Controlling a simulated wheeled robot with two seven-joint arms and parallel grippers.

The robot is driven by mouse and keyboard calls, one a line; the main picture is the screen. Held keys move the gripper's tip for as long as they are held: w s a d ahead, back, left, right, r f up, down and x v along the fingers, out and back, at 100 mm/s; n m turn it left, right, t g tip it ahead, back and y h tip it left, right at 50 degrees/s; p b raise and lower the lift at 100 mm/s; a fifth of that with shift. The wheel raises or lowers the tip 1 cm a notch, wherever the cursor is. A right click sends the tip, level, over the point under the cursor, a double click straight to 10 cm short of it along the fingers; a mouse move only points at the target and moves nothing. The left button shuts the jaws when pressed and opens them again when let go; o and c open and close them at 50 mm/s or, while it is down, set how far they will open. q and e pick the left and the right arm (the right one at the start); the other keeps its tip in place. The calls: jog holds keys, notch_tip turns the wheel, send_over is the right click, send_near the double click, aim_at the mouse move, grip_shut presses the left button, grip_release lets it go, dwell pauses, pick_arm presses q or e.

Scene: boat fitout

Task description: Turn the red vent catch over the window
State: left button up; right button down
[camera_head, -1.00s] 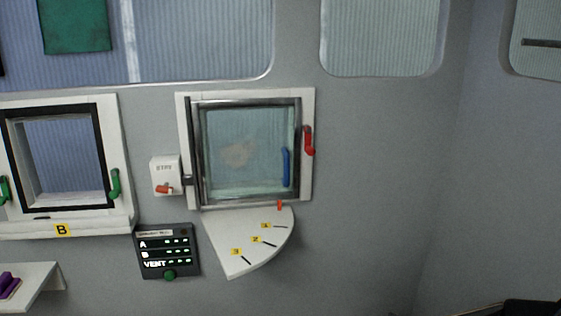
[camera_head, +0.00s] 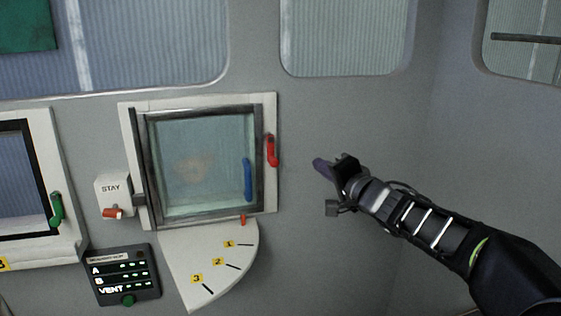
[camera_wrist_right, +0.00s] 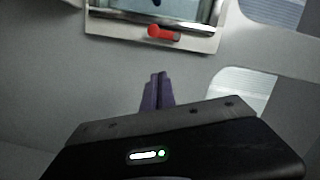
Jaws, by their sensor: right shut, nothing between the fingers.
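The red vent catch (camera_head: 271,151) sits on the right side of the white frame around the vent window (camera_head: 205,155). It stands roughly upright in the head view. In the right wrist view the catch (camera_wrist_right: 164,33) lies sideways near the top, beyond my fingertips. My right gripper (camera_head: 319,166) is to the right of the catch, a short way apart from it. Its purple fingers are closed together with nothing between them, as the right wrist view (camera_wrist_right: 157,78) also shows. My left gripper is not in view.
A blue handle (camera_head: 248,179) is on the window pane. A white quarter-round plate (camera_head: 207,262) marked 1, 2, 3 juts out below. A STAY box (camera_head: 113,195) with a red lever and a dark indicator panel (camera_head: 123,274) are left. The wall right of the window is bare.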

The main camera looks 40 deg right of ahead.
jog(key=shift+w, duration=0.1)
send_near(272, 151)
jog(key=w+d, duration=0.2)
jog(key=d, duration=0.4)
jog(key=a+b, duration=0.1)
jog(key=w+a+f+b, duration=0.1)
jog(key=a+b, duration=0.1)
jog(key=shift+w+a+f+b, duration=0.3)
jog(key=shift+a+b, duration=0.05)
jog(key=shift+b, duration=0.05)
